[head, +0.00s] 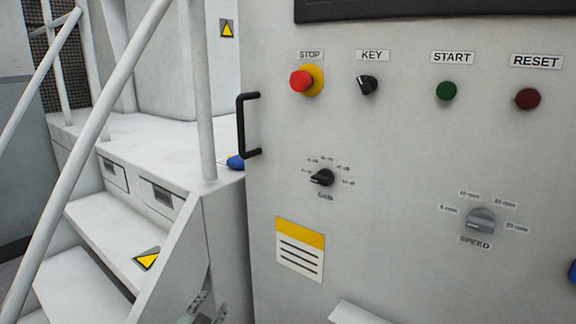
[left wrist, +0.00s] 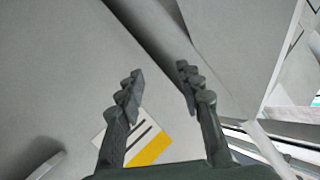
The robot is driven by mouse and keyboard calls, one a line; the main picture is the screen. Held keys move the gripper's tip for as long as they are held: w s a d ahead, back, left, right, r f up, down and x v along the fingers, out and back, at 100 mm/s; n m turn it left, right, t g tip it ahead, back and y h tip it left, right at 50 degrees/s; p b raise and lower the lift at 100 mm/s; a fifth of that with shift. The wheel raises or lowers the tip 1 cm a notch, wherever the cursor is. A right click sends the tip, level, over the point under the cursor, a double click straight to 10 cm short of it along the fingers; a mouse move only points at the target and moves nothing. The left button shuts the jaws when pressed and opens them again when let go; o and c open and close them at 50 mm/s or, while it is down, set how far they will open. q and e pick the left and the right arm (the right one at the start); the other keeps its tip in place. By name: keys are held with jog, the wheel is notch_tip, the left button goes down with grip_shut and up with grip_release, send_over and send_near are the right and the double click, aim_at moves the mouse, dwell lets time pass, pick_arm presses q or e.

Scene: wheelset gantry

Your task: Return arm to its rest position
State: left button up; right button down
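My left gripper (head: 208,308) shows only by its grey fingertips at the bottom edge of the head view, in front of the side of the steps and left of the panel's lower part. In the left wrist view the left gripper (left wrist: 160,82) has its two ridged dark fingers apart, with nothing between them. Behind the fingers is the pale cabinet face with the yellow-and-white label (left wrist: 150,150). My right gripper is in neither view.
The control panel (head: 400,210) carries a red stop button (head: 302,81), key switch (head: 368,85), green start button (head: 446,91), red reset button (head: 527,98), gain knob (head: 322,177) and speed knob (head: 481,220). A black handle (head: 243,125) sticks out. Steps with a white railing (head: 85,150) stand left.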

pick_arm(q)
jog(key=s+a+f+n+g, duration=0.1)
jog(key=s+a+f+g, duration=0.1)
jog(key=s+f, duration=0.5)
jog(key=s+a+f+n+g+y, duration=0.1)
jog(key=s+f+g, duration=0.4)
jog(key=s, duration=0.9)
jog(key=s+a+f+n+g, duration=0.3)
jog(key=s+a+f+g, duration=0.1)
jog(key=s+f, duration=0.6)
jog(key=shift+s+a+f+y, duration=0.3)
jog(key=shift+s+a, duration=0.35)
jog(key=shift+a, duration=0.1)
